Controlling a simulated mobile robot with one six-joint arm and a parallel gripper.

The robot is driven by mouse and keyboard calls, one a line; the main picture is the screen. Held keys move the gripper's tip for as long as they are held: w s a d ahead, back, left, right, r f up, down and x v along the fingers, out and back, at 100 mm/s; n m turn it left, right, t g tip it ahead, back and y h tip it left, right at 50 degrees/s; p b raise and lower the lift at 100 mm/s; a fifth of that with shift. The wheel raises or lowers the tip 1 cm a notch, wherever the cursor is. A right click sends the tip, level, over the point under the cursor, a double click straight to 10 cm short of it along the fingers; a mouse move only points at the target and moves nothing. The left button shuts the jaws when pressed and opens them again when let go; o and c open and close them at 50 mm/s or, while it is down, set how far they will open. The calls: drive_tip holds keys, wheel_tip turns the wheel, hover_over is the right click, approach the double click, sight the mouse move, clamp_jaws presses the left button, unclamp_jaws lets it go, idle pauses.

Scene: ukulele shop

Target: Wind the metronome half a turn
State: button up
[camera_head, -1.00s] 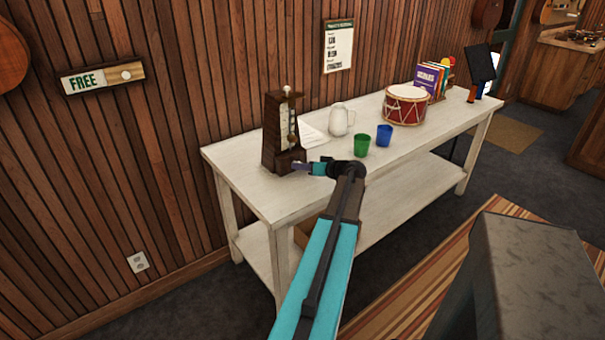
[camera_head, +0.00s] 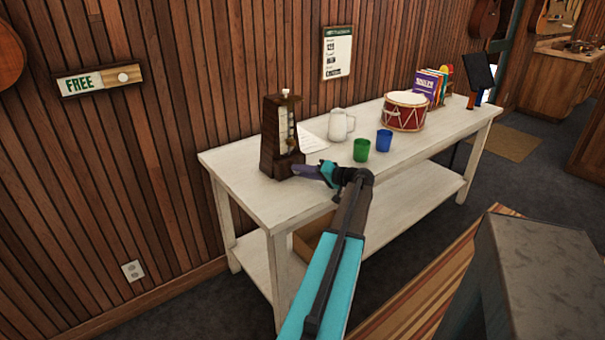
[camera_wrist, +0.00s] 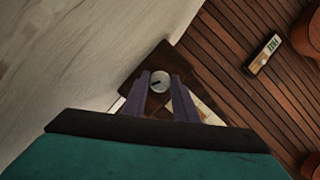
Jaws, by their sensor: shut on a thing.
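The metronome (camera_head: 277,140) is a dark wooden tapered case with a pale scale on its front, upright near the left end of the white table (camera_head: 245,188). My gripper (camera_head: 296,171) is at its lower right side. In the wrist view the metronome's brown case (camera_wrist: 148,58) lies beyond my gripper (camera_wrist: 160,90), whose two fingers are shut on a round silver winding key (camera_wrist: 160,82) with a dark mark on it. In the head view the key is hidden by my gripper.
A sheet of paper (camera_head: 312,141), a white jug (camera_head: 340,124), a green cup (camera_head: 361,150), a blue cup (camera_head: 384,141) and a red drum (camera_head: 405,113) stand right of the metronome. Books (camera_head: 432,87) are farther along. The table's front left corner is bare.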

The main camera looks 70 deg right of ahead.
drive_tip(key=o, duration=1)
drive_tip(key=shift+s, duration=0.1)
drive_tip(key=b+v, duration=0.1)
drive_tip(key=v, duration=1.2)
drive_tip(key=shift+s+r+b, duration=0.2)
drive_tip(key=shift+s+b, duration=0.1)
drive_tip(key=shift+b, duration=0.05)
